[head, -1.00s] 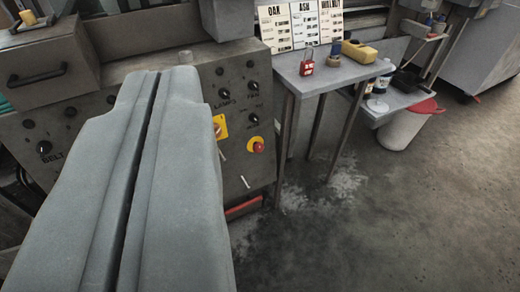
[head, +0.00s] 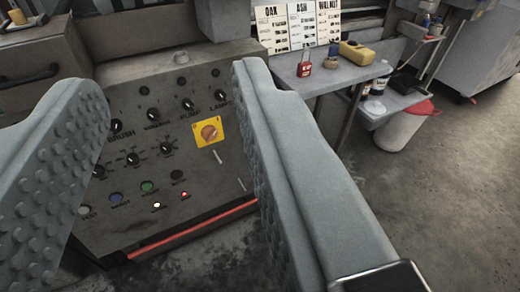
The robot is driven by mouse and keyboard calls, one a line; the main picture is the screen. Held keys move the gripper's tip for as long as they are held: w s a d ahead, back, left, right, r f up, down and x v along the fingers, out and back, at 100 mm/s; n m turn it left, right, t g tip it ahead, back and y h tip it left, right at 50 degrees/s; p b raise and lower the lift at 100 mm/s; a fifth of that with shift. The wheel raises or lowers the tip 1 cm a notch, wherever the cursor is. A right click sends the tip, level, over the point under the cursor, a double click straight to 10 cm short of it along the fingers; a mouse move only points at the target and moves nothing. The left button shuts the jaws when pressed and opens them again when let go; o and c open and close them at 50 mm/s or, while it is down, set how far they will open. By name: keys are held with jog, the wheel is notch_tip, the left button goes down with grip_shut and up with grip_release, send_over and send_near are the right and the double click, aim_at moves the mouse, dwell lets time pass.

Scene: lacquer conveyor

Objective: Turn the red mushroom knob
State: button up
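My gripper (head: 167,82) is open, with its two grey padded fingers wide apart in front of the grey control panel (head: 232,172).
Several black knobs (head: 153,114) and small buttons, including a green one (head: 147,187), cover the panel. A small table (head: 330,73) with a red padlock (head: 304,65) and a yellow container (head: 358,51) stands to the right. Open floor (head: 455,190) lies at the lower right.

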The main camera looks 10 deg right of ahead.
jog(key=o, duration=0.3)
jog(key=w+d+f, duration=0.2)
jog(key=w+f, duration=0.1)
jog(key=w, duration=0.6)
jog(key=shift+d+h, duration=0.3)
jog(key=shift+h, duration=0.1)
jog(key=w+d+f+n, duration=0.1)
jog(key=w+d+f, duration=0.3)
jog(key=w+f, duration=0.55)
jog(key=w+d+f+n, duration=0.2)
jog(key=w+d+f, duration=0.2)
jog(key=w+f, duration=0.5)
jog(key=w+d+f+y, duration=0.2)
jog(key=d+f+y, duration=0.15)
jog(key=f, duration=1.35)
jog(key=w+d+f+y, duration=0.1)
jog(key=d+f+y, duration=0.25)
jog(key=f, duration=1.35)
jog(key=d+x, duration=0.1)
jog(key=x, duration=1.6)
jog(key=shift+w+h, duration=0.4)
jog(key=shift+d, duration=0.15)
jog(key=shift+c, duration=0.5)
